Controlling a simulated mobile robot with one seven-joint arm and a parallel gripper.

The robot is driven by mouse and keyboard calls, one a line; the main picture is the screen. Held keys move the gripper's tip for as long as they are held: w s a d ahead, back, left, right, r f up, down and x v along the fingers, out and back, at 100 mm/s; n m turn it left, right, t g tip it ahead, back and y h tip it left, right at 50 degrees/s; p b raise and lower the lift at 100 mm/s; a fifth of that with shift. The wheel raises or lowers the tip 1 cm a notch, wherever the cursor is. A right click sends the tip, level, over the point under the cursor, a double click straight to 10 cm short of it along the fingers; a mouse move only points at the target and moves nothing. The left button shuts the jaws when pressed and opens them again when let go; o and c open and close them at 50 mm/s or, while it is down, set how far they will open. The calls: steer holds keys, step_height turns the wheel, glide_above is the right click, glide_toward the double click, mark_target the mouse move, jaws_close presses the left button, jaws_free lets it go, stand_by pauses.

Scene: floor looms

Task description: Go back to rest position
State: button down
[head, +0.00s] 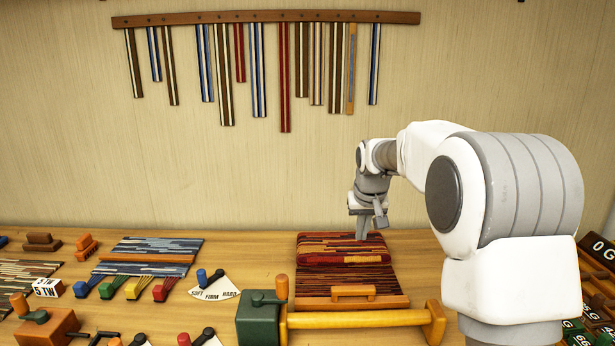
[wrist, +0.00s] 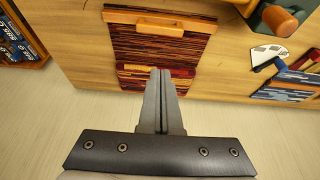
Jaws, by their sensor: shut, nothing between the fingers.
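My gripper (head: 369,225) hangs from my white and grey arm, pointing down above the back of the red and brown woven loom panel (head: 312,271). In the wrist view my gripper (wrist: 161,74) has its two fingers together with nothing between them. The loom panel also shows in the wrist view (wrist: 125,48), with a wooden handle bar (wrist: 147,22) across it. A rolled red woven band (head: 318,258) lies across the panel below my gripper. Whether the fingertips touch it is not clear.
A green block with a crank (head: 257,318) and a yellow roller (head: 355,319) stand in front of the panel. A blue-grey woven panel (head: 150,247) and colored levers (head: 133,286) lie left. A rack of number blocks (head: 598,252) stands right. Strips hang on a wall rail (head: 270,16).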

steer(key=s+r+p, duration=0.1)
steer(key=s+r, duration=0.4)
steer(key=s, duration=0.8)
steer(key=s+r+p, duration=0.1)
steer(key=s+r, duration=0.4)
steer(key=s, duration=0.9)
steer(key=s+f+t, duration=0.1)
steer(key=s+f, duration=0.2)
steer(key=s, duration=0.7)
steer(key=shift+s+d+p, duration=0.25)
steer(key=shift+p, duration=0.2)
